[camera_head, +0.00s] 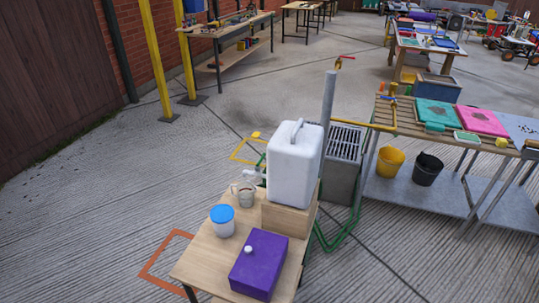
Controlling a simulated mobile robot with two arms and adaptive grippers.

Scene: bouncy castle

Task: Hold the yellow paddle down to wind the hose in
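A small yellow piece (256,135) shows beside the yellow floor outline, left of the white jerrycan; it is too small to tell if it is the paddle. A green hose or tube (345,236) runs on the ground around the foot of the grey sink (341,180). A bit of green also shows behind the table's left side. No hose reel is clearly visible; the table and jerrycan hide part of that area. Neither of my grippers is in view.
A wooden table (196,262) in front holds a white jerrycan (295,165), a purple box (258,268), a blue-lidded tub (222,222) and a jug (244,194). A slatted bench (460,133) with buckets below stands right. Concrete (80,220) on the left is open.

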